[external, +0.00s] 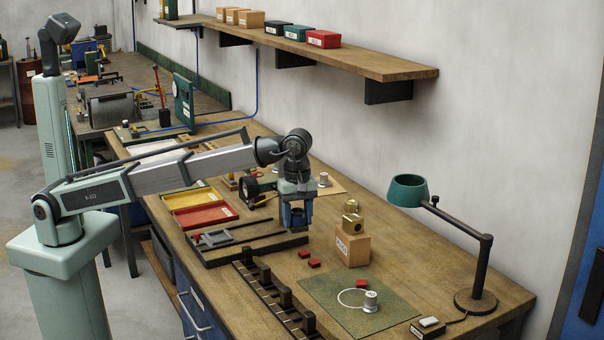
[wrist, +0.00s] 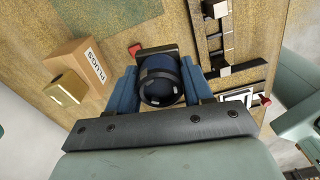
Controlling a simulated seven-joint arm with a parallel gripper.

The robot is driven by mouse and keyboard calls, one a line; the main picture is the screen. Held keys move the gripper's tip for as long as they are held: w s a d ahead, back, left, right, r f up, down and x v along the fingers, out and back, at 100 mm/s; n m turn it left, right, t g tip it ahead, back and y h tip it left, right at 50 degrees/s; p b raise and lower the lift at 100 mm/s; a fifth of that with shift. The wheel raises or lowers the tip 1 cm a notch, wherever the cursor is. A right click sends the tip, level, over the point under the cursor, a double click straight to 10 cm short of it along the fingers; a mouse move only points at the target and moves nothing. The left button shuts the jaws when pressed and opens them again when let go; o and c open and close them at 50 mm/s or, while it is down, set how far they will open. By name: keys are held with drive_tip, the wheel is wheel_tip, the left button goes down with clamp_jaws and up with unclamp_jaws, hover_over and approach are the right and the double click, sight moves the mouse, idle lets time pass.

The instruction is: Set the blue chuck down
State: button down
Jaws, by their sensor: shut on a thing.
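My gripper (external: 296,214) hangs pointing down over the middle of the bench, at the right end of a dark slotted base (external: 245,253). In the wrist view my gripper (wrist: 160,84) has its two blue fingers on either side of the dark blue round chuck (wrist: 161,86) and is shut on it. The chuck has a black band around it and is seen end-on. In the external view the fingers largely hide it. A dark piece shows just behind it in the wrist view. I cannot tell whether the chuck's underside touches anything.
Small red blocks (external: 314,263) lie nearby. A black rack (external: 270,290) runs along the front. A green mat (external: 335,300) and lamp (external: 475,300) are at right. Yellow and red trays (external: 205,215) are left.

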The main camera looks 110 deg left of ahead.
drive_tip(key=w+a+n, duration=0.1)
drive_tip(key=a, duration=1.7)
drive_tip(key=n, duration=0.1)
hover_over(324, 219)
wheel_tip(324, 219, down, 3)
drive_tip(key=shift+d+f, duration=0.1)
drive_tip(key=shift+f, duration=5.55)
drive_tip(key=shift+f, duration=0.15)
drive_tip(key=shift+c, duration=2.3)
unclamp_jaws()
wheel_tip(324, 219, up, 12)
